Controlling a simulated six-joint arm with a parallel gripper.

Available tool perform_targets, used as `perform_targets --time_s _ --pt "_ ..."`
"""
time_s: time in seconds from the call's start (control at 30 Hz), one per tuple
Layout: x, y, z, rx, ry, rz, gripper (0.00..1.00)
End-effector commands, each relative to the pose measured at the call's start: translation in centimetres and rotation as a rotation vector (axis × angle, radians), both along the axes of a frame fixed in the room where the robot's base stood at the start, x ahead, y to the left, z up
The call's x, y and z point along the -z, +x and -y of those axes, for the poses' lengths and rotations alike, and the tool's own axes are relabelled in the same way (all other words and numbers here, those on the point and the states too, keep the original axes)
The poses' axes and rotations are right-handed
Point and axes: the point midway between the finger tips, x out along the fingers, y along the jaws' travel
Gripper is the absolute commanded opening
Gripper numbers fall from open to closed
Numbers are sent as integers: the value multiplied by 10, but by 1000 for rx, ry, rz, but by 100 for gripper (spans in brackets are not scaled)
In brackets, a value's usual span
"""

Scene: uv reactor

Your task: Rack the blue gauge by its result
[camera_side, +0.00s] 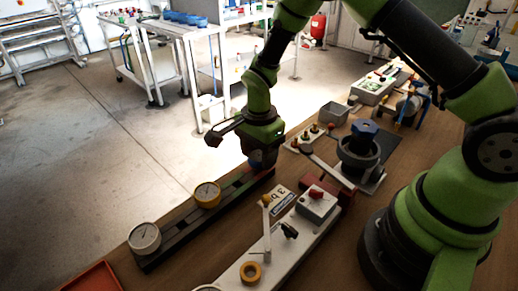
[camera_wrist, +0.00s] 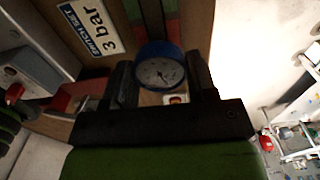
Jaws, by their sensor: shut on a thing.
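The blue gauge (camera_wrist: 160,70) has a blue rim and a pale dial, and sits between my fingers in the wrist view. My gripper (camera_side: 262,163) is shut on it, low over the far end of the dark rack (camera_side: 178,234). In the side view my gripper mostly hides the gauge. I cannot tell whether the gauge touches the rack. A yellow gauge (camera_side: 207,194) sits mid-rack and a white gauge (camera_side: 145,238) sits at the near end. A "3 bar" sign (camera_side: 282,199) lies beside the rack and also shows in the wrist view (camera_wrist: 92,25).
A red tray (camera_side: 95,279) is at the near left corner.

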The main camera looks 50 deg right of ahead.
Motion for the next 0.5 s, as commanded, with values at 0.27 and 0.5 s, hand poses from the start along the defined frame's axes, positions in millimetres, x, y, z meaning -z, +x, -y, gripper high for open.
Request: perform_targets --time_s 0.27,0.5 --pt "1 0 0 0 0 1 82" --pt "0 0 0 0 0 1 82"
